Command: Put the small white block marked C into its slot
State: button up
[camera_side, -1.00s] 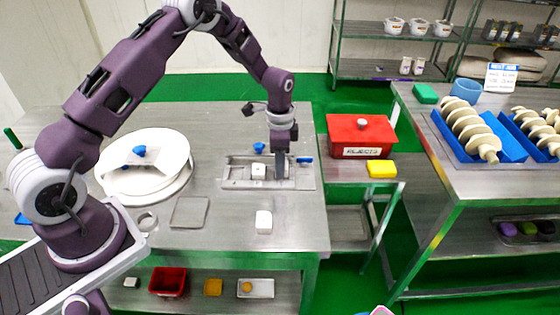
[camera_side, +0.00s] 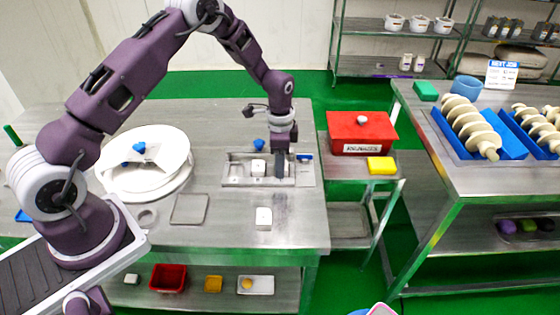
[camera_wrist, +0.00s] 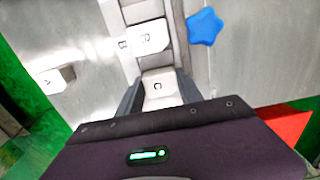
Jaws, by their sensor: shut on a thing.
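The small white block marked C (camera_wrist: 158,86) is between my fingers in the wrist view, its letter facing the camera. My gripper (camera_side: 280,174) is shut on it and points down over the right part of the metal slot tray (camera_side: 232,183). In the side view the fingers hide block C. I cannot tell whether block C is seated in a slot or just above it. A white block marked B (camera_wrist: 148,37) sits at the tray beside the tray's letter B, and it also shows left of my fingers in the side view (camera_side: 258,168).
A white block marked A (camera_wrist: 54,80) lies on the open table in front of the tray, also visible in the side view (camera_side: 264,219). A blue star-shaped knob (camera_wrist: 204,26) is close behind the tray. A red bin (camera_side: 362,128) stands to the right.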

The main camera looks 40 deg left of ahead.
jog(key=o, duration=1.7)
jog(key=shift+w+a, duration=0.1)
jog(key=shift+w+r, duration=0.1)
jog(key=shift+r, duration=1.65)
jog(key=shift+s+r, duration=0.2)
jog(key=shift+r, duration=2.05)
